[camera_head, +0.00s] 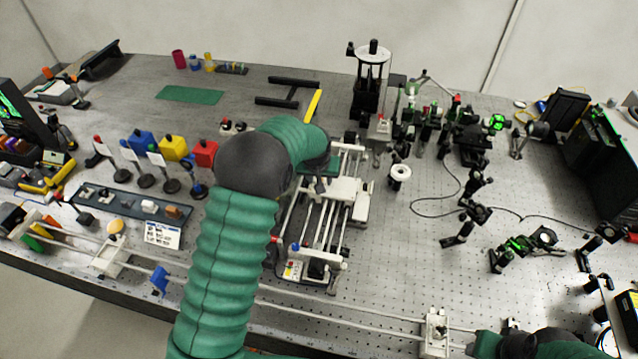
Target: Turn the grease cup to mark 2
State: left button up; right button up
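My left arm reaches up from the bottom and bends over toward a white slide mechanism (338,205) with parallel metal rods at the middle of the bench. The arm ends at the mechanism's upper left, where my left gripper (324,166) is mostly hidden by the wrist. I cannot tell its opening or whether it touches anything. I cannot pick out the grease cup or its marks for certain; they may be hidden behind the arm or too small.
A white ring-shaped piece (400,172) stands right of the mechanism. A tall black stand with a white disc (374,54) is behind it. Several coloured blocks on stands, including a yellow one (173,148), are left of my arm. Optical mounts crowd the right.

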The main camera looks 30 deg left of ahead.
pick_arm(q)
jog(key=shift+s+d+r+b, duration=0.1)
jog(key=shift+s+r+b, duration=0.05)
jog(key=shift+r+b, duration=0.2)
jog(key=s+d+b, duration=0.2)
jog(key=s+d, duration=0.2)
jog(key=s, duration=0.7)
jog(key=shift+s, duration=0.2)
